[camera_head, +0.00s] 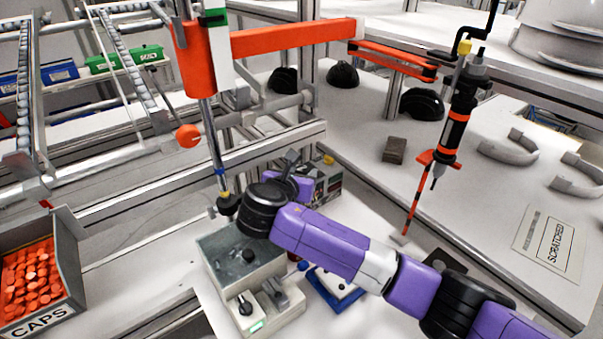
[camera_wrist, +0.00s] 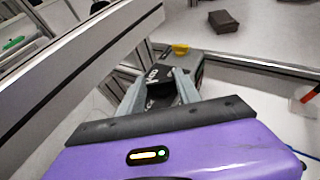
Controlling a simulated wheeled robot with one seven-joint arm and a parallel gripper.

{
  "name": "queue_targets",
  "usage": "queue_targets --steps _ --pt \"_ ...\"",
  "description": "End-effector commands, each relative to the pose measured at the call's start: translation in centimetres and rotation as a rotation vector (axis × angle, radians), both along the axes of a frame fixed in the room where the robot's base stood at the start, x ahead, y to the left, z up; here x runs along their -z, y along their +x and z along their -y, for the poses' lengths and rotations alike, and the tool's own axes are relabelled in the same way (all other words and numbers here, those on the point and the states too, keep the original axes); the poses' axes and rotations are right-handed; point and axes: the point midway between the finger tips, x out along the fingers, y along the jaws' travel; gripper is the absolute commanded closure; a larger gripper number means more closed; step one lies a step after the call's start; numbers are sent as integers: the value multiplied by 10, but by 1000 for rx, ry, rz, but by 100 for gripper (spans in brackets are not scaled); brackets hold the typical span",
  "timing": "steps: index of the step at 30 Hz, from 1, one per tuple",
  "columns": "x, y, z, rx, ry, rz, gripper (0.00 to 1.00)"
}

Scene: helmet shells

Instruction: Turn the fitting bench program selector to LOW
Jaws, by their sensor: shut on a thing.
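The program selector box (camera_head: 328,184), dark with light patches, stands on the bench beside the frame post, partly behind my gripper (camera_head: 292,158). In the wrist view the box (camera_wrist: 152,74) shows white lettering, too small and tilted to read fully, and a yellow piece (camera_wrist: 180,49) on top. My gripper (camera_wrist: 162,82) reaches its two grey fingers to the box's face and is shut on a dark part there, which looks like the selector knob (camera_wrist: 162,97). The fingers hide most of the knob, so I cannot tell its setting.
A grey press-like unit (camera_head: 240,262) with a knob stands below my wrist. A blue tray (camera_head: 335,290) lies beside it. A hanging driver (camera_head: 455,125), a dark block (camera_head: 395,150) and black shells (camera_head: 422,104) are to the right. A caps bin (camera_head: 70,255) is at left.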

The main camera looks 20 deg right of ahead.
Motion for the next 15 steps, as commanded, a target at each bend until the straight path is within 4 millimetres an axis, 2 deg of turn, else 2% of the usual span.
queue_targets --steps 5,15 --pt "-1 1 -1 21 0 -2 100" --pt "0 4 -4 223 -1 -2 100"
